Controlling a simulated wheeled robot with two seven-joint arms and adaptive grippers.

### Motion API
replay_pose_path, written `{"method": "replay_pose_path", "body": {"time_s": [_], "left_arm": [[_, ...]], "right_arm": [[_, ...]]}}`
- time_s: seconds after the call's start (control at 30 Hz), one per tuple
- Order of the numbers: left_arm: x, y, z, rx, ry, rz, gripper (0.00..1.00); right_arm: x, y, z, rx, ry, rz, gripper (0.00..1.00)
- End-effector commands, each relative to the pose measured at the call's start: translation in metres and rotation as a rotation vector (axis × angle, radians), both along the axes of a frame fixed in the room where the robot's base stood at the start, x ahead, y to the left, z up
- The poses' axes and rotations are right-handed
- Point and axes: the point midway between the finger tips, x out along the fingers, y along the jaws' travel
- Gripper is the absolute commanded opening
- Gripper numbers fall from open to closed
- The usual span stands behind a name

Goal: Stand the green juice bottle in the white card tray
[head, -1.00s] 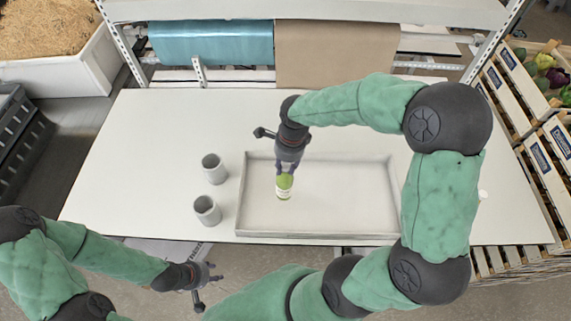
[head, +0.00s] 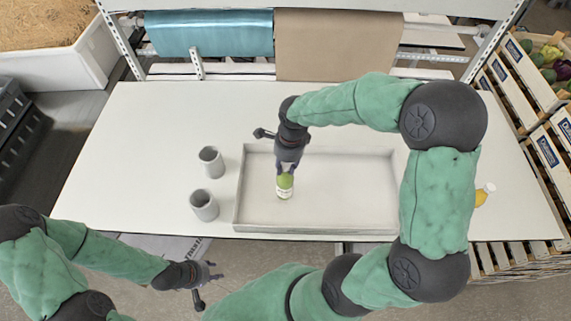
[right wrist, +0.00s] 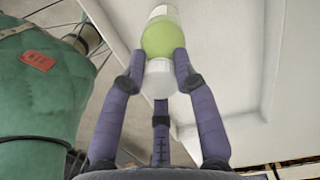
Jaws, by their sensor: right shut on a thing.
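The green juice bottle (head: 285,188) is held upright in my right gripper (head: 285,171), over the left part of the white card tray (head: 345,190). In the right wrist view, the fingers of that gripper (right wrist: 157,68) close around the bottle's top, and the green bottle (right wrist: 160,38) extends away from them towards the pale tray floor (right wrist: 225,45). I cannot tell whether its base touches the floor. My left gripper (head: 206,286) is open and empty, in front of the table's near edge.
Two grey cups (head: 211,162) (head: 204,205) stand left of the tray on the white table (head: 130,170). A yellow bottle with a white cap (head: 484,194) stands at the right, partly behind my right arm. The table's left side is clear.

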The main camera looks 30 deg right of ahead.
Motion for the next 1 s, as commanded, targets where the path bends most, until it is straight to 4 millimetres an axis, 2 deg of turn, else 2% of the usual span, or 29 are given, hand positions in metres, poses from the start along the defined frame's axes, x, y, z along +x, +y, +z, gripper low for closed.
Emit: {"method": "replay_pose_path", "body": {"time_s": [0.7,1.0], "left_arm": [[0.0,0.0,-0.032,0.0,0.0,0.0,0.4],[0.0,0.0,-0.036,0.0,0.0,0.0,0.4]], "right_arm": [[0.001,0.0,-0.036,-0.007,0.003,0.002,0.0],[0.001,0.0,-0.041,-0.007,0.003,0.002,0.0]]}}
